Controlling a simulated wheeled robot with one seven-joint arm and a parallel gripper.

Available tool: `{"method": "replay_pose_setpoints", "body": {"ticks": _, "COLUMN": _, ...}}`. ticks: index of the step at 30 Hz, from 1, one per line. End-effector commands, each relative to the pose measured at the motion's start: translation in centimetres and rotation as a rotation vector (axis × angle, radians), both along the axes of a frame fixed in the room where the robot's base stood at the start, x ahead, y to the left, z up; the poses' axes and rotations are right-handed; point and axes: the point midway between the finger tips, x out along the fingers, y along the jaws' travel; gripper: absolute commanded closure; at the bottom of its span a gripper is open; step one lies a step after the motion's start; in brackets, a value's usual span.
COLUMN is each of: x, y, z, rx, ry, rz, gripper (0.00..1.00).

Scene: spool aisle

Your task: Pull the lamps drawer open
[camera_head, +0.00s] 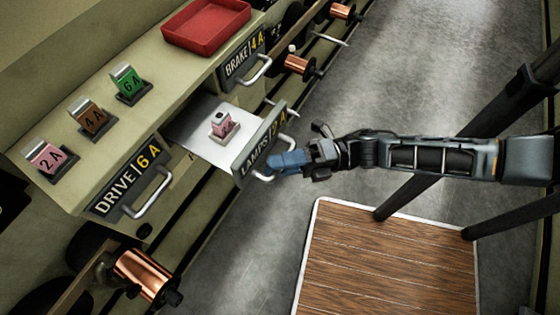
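The lamps drawer (203,146) stands pulled out from the cabinet, between the drive drawer and the brake drawer.
The drive drawer (130,188) and the brake drawer (243,60) are shut. On the cabinet top stand the 2A (50,160), 4A (91,118) and 6A (128,82) blocks and a red tray (207,26). Copper spools (146,275) line the side.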

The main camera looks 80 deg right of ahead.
Motion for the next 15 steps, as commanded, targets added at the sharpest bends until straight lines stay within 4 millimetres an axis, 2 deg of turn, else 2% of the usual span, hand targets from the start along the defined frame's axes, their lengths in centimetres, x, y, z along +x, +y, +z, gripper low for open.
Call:
{"method": "replay_pose_setpoints", "body": {"ticks": 8, "x": -0.3, "y": -0.2, "z": -0.1, "rx": 0.0, "ry": -0.001, "rz": 0.0, "gripper": 0.6}}
{"method": "replay_pose_setpoints", "body": {"ticks": 15, "x": -3.3, "y": -1.9, "z": -0.8, "rx": -0.001, "ry": 0.003, "rz": 0.0, "gripper": 0.6}}
